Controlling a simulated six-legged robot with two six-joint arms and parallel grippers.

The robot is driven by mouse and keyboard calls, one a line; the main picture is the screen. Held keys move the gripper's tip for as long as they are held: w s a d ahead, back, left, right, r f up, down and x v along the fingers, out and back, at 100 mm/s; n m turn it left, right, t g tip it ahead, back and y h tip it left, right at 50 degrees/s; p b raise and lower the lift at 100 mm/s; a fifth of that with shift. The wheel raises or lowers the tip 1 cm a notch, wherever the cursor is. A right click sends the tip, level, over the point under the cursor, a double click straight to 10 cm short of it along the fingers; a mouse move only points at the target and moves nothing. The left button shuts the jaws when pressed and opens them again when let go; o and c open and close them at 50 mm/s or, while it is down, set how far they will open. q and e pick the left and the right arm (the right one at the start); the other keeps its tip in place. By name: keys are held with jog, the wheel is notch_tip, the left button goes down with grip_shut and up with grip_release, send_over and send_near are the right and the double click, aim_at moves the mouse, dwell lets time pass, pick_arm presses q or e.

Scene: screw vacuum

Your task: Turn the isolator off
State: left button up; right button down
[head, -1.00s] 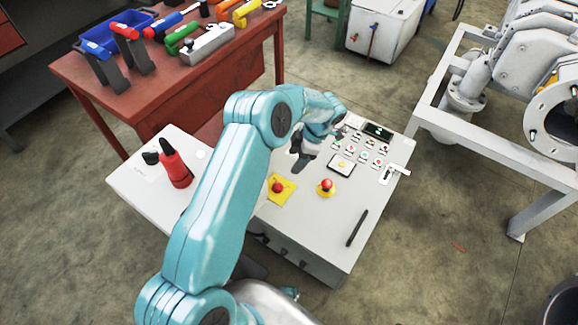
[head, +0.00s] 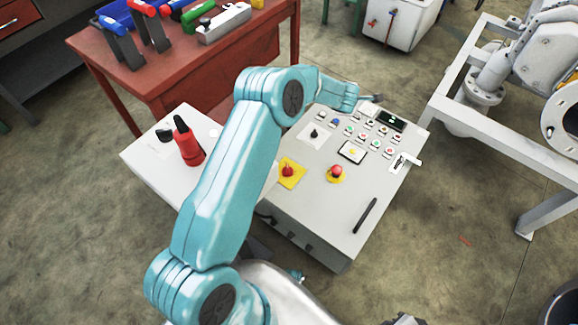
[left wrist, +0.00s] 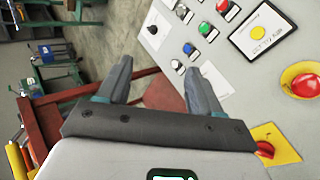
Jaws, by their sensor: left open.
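The control panel (head: 310,225) has a red rotary switch on a yellow plate (head: 288,170), which looks like the isolator. It also shows at the lower right of the left wrist view (left wrist: 266,149). I cannot read its setting. A red mushroom button (head: 336,172) sits to its right, and a black knob on a white plate (head: 314,133) sits behind it. My left gripper (head: 373,97) is at the panel's back edge, away from the switch. In the left wrist view its fingers (left wrist: 158,68) are apart with nothing between them. My right gripper is not seen.
Rows of small buttons (head: 363,135) and a dark display (head: 391,119) are at the panel's back. A red tool (head: 187,146) stands on the white surface at left. A red-brown table (head: 180,70) is behind. A white metal frame (head: 500,145) stands at right.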

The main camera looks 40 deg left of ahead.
pick_arm(q)
jog(key=d+m+t+h, duration=0.1)
jog(key=d+m+h, duration=0.3)
jog(key=d+m, duration=0.15)
jog(key=m+g+p, duration=0.1)
jog(key=m+g, duration=0.8)
send_over(288, 170)
notch_tip(288, 170, down, 3)
notch_tip(288, 170, down, 15)
jog(key=shift+a+f+b, duration=0.1)
jog(key=shift+b, duration=0.3)
jog(key=shift+f, duration=0.55)
